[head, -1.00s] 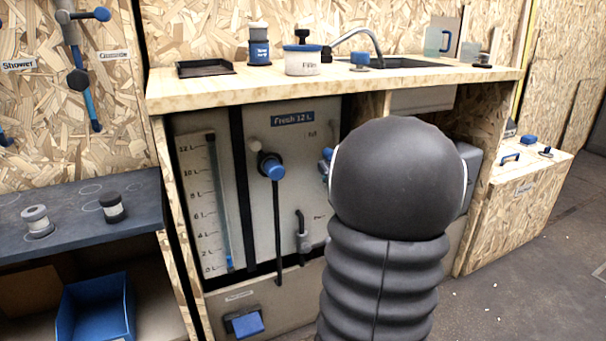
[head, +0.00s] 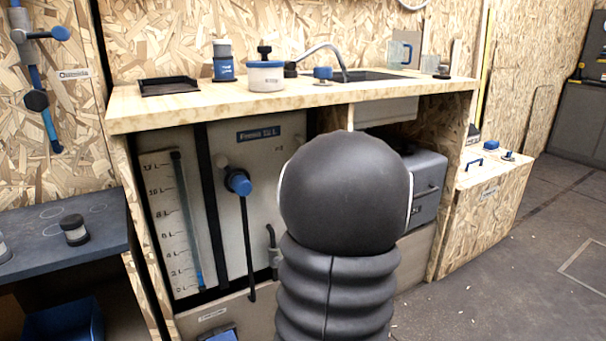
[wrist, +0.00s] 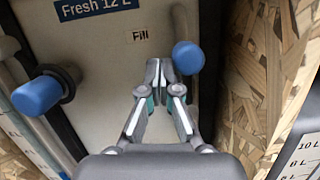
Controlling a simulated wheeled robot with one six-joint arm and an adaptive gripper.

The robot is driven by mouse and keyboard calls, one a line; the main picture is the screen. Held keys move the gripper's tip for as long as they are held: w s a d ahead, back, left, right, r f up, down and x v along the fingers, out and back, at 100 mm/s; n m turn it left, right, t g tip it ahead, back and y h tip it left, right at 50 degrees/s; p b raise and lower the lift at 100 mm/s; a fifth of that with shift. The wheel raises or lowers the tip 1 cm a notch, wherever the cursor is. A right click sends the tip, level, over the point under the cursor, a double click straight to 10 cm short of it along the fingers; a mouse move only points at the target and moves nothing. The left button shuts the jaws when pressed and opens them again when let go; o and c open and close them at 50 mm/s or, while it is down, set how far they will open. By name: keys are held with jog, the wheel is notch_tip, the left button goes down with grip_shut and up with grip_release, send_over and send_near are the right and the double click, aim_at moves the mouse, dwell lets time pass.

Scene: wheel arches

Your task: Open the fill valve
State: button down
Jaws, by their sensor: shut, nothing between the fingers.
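The pale tank panel (head: 272,160) carries a "Fresh 12 L" sign. In the wrist view, a blue knob (wrist: 188,57) sits just right of the "Fill" label (wrist: 140,35). My gripper (wrist: 160,70) is shut and empty, with its fingertips just left of this knob in the picture; I cannot tell whether they touch. A second blue knob (wrist: 37,95) is at the left of the wrist view and also shows in the head view (head: 239,183), above a dark pipe. In the head view my arm hides the gripper and the knob by "Fill".
A wooden worktop (head: 205,107) overhangs the panel, with a tub (head: 265,77), a canister (head: 223,65) and a tray (head: 168,87) on it. A wooden partition (wrist: 262,80) stands close right of the gripper. A dark shelf (head: 60,240) is at left; floor is open at right.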

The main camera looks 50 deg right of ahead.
dwell(0.5)
jog(key=s+a+f+b, duration=0.2)
jog(key=s+a, duration=0.5)
jog(key=a, duration=0.2)
jog(key=shift+f, duration=0.4)
